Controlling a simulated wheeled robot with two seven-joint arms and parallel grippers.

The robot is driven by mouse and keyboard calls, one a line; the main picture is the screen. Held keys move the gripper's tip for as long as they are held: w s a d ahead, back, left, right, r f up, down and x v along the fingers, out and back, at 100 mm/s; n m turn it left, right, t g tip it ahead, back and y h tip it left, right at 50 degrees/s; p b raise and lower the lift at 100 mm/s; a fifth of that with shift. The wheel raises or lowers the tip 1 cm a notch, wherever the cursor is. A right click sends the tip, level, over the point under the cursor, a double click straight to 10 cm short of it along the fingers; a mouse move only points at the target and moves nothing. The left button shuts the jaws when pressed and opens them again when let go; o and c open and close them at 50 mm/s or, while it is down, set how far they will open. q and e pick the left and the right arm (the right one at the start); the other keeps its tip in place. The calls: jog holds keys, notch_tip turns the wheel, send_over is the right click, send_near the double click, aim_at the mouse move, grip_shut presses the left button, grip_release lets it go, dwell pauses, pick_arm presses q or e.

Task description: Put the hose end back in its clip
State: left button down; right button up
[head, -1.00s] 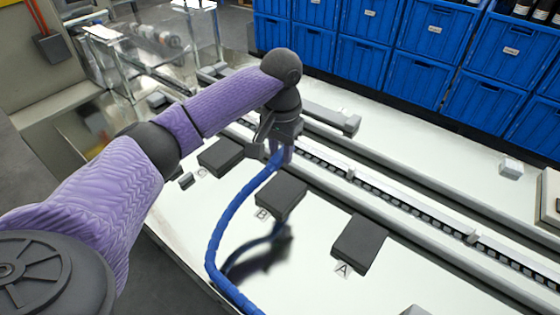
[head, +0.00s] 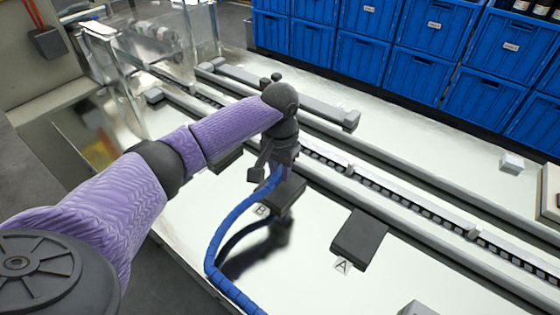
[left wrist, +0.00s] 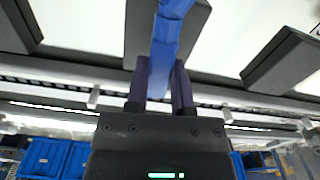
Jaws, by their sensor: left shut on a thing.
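The blue ribbed hose (head: 222,232) rises from the front edge of the shiny bench in a curve to my left gripper (head: 270,172). The left gripper is shut on the hose near its upper end, above the dark block labelled B (head: 291,190). In the left wrist view the hose (left wrist: 168,40) runs between the two fingers (left wrist: 159,88). The fingers and wrist hide the hose tip in the head view. I cannot tell which part is the clip. My right gripper is in neither view.
A dark block labelled A (head: 359,238) sits to the right on the bench (head: 320,285). A long rail with a chain (head: 400,198) runs behind the blocks. Blue crates (head: 415,75) stand at the back. Clear panels (head: 165,40) stand at the far left.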

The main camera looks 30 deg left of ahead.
pick_arm(q)
jog(key=s+a+p, duration=0.1)
jog(key=a+p, duration=0.1)
jog(key=a, duration=0.1)
jog(key=s+a+p, duration=0.1)
jog(key=a, duration=0.1)
jog(key=shift+s+r, duration=0.2)
jog(key=shift+s, duration=0.1)
jog(key=s+a, duration=0.1)
jog(key=a, duration=0.1)
jog(key=s+a+p, duration=0.1)
jog(key=a, duration=0.2)
jog(key=s+a+p, duration=0.1)
jog(key=s+a, duration=0.1)
jog(key=a, duration=0.1)
jog(key=shift+s+a+f, duration=0.1)
jog(key=shift+a+f, duration=0.05)
jog(key=shift+a, duration=0.05)
jog(key=s+a, duration=0.1)
jog(key=a, duration=0.2)
jog(key=s+a+b, duration=0.1)
jog(key=s+a, duration=0.1)
jog(key=a, duration=0.2)
jog(key=s+a+b, duration=0.1)
jog(key=s+a, duration=0.1)
jog(key=a, duration=0.1)
jog(key=shift+s+a+f, duration=0.1)
jog(key=shift+s+a, duration=0.1)
jog(key=shift+a, duration=0.1)
jog(key=shift+p, duration=0.5)
